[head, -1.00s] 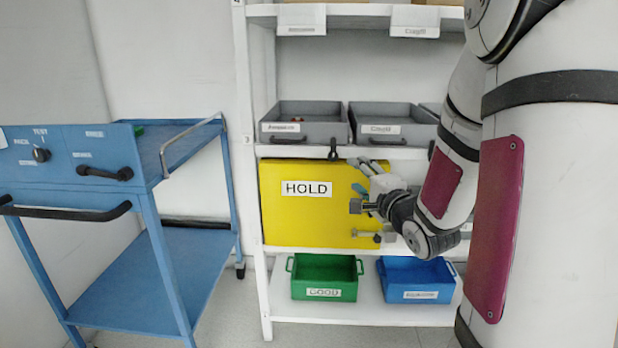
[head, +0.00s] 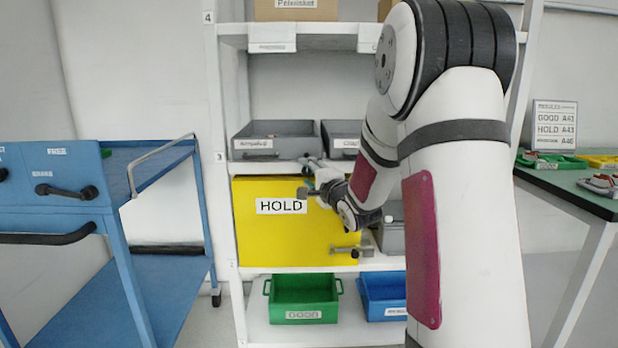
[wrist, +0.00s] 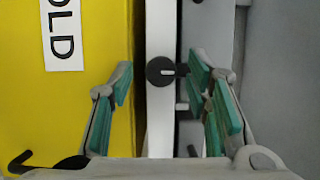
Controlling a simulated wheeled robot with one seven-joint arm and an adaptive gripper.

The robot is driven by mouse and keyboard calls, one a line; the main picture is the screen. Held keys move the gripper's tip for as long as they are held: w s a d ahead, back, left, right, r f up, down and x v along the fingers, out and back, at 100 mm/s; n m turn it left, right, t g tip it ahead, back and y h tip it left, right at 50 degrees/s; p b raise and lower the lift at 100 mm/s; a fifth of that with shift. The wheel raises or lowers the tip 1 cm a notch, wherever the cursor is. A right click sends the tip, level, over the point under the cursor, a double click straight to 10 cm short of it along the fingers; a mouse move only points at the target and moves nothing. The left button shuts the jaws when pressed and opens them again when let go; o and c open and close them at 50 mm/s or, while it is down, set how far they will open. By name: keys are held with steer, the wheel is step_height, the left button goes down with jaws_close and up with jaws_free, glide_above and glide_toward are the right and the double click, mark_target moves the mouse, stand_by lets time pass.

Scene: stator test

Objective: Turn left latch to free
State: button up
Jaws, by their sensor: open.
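A round black latch knob (wrist: 160,70) with a pale mark shows in the wrist view. It sits on a white shelf edge beside the yellow panel (wrist: 90,110). In the head view this panel (head: 290,230), lettered HOLD, stands below the middle shelf's edge; the knob cannot be made out there behind my gripper. My gripper (head: 308,178) is at the panel's upper right, by that edge. In the wrist view my gripper (wrist: 162,78) is open and empty, with its green-padded fingers on either side of the knob. I cannot tell whether they touch it.
Grey bins (head: 272,140) stand on the shelf just above. Green (head: 303,312) and blue (head: 385,308) bins are on the lower shelf. A blue cart (head: 60,195) stands left and a green-topped table (head: 570,183) right. A metal clamp-like part (head: 345,250) is low on the panel.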

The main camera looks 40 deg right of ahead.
steer(key=shift+w, duration=0.3)
jaws_close()
